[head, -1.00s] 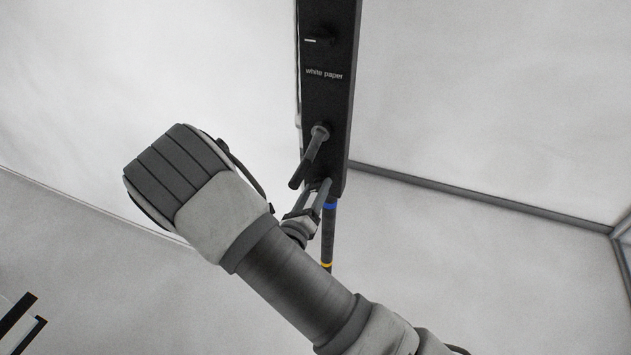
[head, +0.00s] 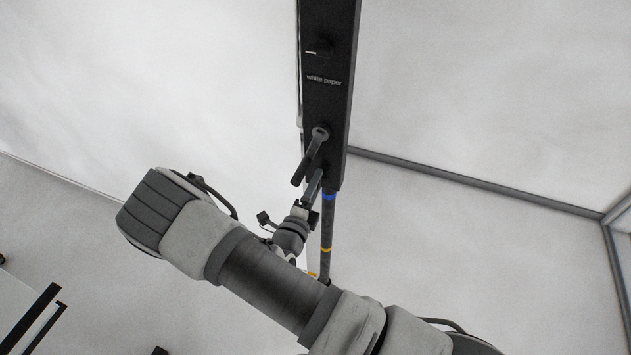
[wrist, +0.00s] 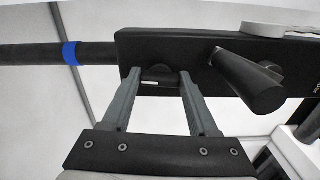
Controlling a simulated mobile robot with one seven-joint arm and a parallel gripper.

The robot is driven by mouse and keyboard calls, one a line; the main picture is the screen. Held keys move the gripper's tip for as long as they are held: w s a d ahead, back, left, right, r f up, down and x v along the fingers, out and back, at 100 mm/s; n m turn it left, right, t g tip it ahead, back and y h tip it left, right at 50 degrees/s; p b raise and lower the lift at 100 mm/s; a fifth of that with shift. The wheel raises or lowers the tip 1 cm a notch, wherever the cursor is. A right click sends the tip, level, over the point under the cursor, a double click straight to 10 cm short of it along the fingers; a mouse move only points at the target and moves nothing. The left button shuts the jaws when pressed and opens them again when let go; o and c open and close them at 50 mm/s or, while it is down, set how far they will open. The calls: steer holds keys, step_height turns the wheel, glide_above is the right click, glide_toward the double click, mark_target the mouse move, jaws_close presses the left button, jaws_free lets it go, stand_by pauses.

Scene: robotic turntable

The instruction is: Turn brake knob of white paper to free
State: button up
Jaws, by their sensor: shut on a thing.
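A black upright panel (head: 328,60) carries the label "white paper" (head: 324,80). In the wrist view the panel (wrist: 205,55) lies sideways. A small dark brake knob (wrist: 157,75) with a pale mark sits near its end, between my fingertips. My gripper (wrist: 158,80) is shut on this knob, one finger on each side. In the head view my gripper (head: 314,186) reaches up to the panel's lower end; the knob is hidden there. The knob's exact setting is hard to read.
A crank handle (head: 310,158) sticks out just above my gripper; it is close beside the right finger in the wrist view (wrist: 247,85). Another small knob (head: 318,50) with a white mark is higher up. A dark pole (head: 327,225) with blue and yellow bands hangs below the panel.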

steer(key=shift+n, duration=0.5)
steer(key=o, duration=1.4)
steer(key=shift+s+a, duration=0.1)
steer(key=v, duration=1.7)
steer(key=shift+s+b, duration=0.15)
steer(key=shift+b, duration=0.25)
